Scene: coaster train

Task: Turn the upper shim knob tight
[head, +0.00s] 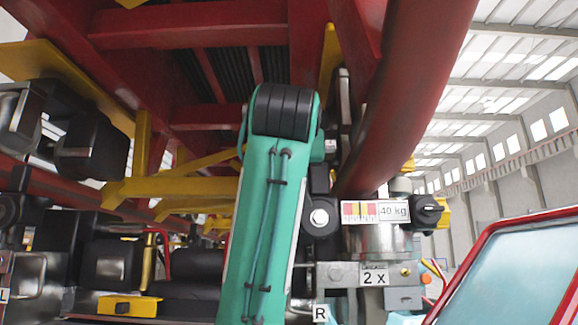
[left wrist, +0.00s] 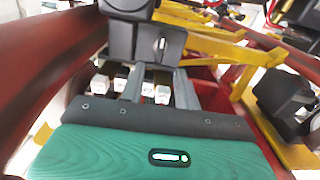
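A black knob (head: 428,212) sits at the right end of a "40 kg" label, on a metal unit beside the red tube. I cannot tell whether it is the upper shim knob. My teal arm rises through the middle of the head view and hides what is behind it; no gripper shows there. In the left wrist view my left gripper (left wrist: 158,85) reaches away from its teal housing as two grey bars. They run up to a dark block (left wrist: 160,45) with a small light mark. Whether the fingers are open or touch the block is unclear.
A thick red tube (head: 405,90) and red beams (head: 190,25) hang overhead. Yellow brackets (head: 180,188) and black blocks (head: 90,150) stand at the left. Small white labelled blocks (left wrist: 148,88) lie beyond my gripper. A red-framed pane (head: 520,270) is at lower right.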

